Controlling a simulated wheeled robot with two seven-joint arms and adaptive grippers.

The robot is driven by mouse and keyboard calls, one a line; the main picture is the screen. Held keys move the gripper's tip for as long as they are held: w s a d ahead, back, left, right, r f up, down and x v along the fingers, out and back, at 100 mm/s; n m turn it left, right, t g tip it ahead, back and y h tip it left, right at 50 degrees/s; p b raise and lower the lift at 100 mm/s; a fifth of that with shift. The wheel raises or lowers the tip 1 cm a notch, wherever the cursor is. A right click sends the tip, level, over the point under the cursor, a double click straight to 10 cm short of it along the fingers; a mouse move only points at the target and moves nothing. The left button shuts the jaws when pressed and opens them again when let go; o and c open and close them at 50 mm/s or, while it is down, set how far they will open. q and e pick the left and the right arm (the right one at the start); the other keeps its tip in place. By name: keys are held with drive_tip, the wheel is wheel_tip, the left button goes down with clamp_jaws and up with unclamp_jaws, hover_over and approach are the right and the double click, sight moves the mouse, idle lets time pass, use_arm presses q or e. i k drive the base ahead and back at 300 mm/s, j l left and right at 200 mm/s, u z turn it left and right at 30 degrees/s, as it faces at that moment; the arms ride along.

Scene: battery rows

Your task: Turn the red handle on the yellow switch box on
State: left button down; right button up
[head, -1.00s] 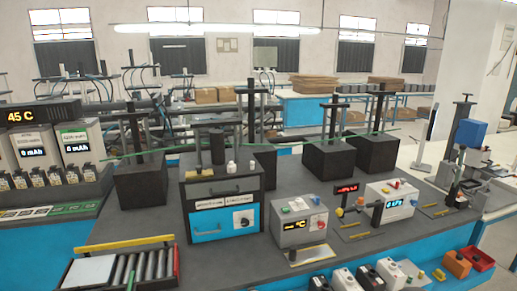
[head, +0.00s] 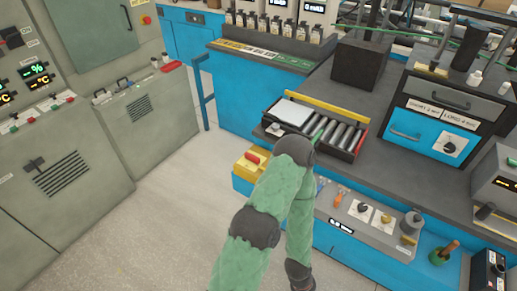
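The yellow switch box (head: 243,170) is at the left end of the blue bench's front in the head view. Its red handle (head: 252,157) lies near the top of the box. My green arm with black joints rises from the bottom edge, bends beside the box and covers part of its right side. The arm folds back down to a dark joint near the bottom edge. No fingertips of either gripper can be made out.
A tray with rollers (head: 361,143) sits on the bench corner above the box. A panel with knobs (head: 362,232) is right of my arm. Grey-green cabinets (head: 60,150) stand at left, with open floor (head: 170,215) between them and the bench.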

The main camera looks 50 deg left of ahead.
sight(248, 156)
drive_tip(key=j+u, duration=0.1)
drive_tip(key=u, duration=1.65)
